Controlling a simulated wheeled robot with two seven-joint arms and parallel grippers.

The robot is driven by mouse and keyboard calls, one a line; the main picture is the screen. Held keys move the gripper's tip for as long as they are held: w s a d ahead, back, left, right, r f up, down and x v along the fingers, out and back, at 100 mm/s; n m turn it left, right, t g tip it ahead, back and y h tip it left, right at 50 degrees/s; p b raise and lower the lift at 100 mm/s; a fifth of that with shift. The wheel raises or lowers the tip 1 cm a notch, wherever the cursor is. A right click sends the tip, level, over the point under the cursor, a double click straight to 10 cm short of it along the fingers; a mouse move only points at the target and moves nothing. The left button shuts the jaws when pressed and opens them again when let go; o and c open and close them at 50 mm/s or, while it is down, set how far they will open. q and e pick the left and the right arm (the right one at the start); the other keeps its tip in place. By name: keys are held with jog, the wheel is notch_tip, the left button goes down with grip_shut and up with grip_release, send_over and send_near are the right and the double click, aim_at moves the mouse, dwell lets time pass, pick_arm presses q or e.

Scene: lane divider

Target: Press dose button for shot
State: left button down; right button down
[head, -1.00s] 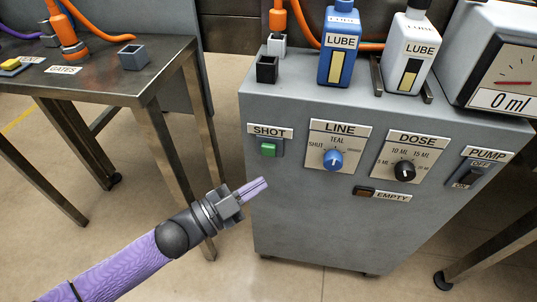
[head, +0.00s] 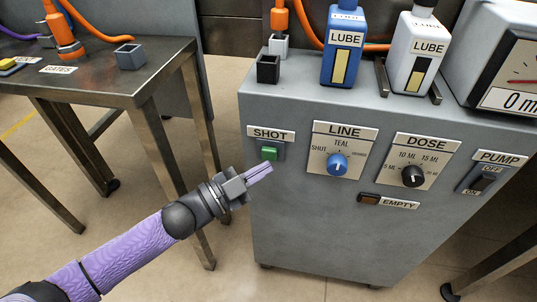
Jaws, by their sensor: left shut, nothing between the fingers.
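The green button (head: 269,154) sits under the SHOT label (head: 271,133) on the upper left of the grey cabinet front. My left gripper (head: 268,168) is shut and empty. Its fingertips show just below the green button in the head view; I cannot tell whether they touch the panel. The blue LINE knob (head: 337,165) and the black DOSE knob (head: 413,176) are to the right. The PUMP switch (head: 484,180) is at the far right. My right gripper does not show.
A blue LUBE bottle (head: 343,50) and a white LUBE bottle (head: 417,55) stand on the grey cabinet (head: 315,235), beside a gauge (head: 510,95) cut off by the frame. The EMPTY lamp (head: 369,199) looks dark. A metal table (head: 110,85) stands at left.

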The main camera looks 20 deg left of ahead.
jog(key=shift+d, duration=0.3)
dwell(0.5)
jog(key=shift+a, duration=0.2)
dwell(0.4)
pick_arm(q)
jog(key=shift+w, duration=0.1)
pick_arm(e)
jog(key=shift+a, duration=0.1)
pick_arm(q)
jog(key=shift+w, duration=0.35)
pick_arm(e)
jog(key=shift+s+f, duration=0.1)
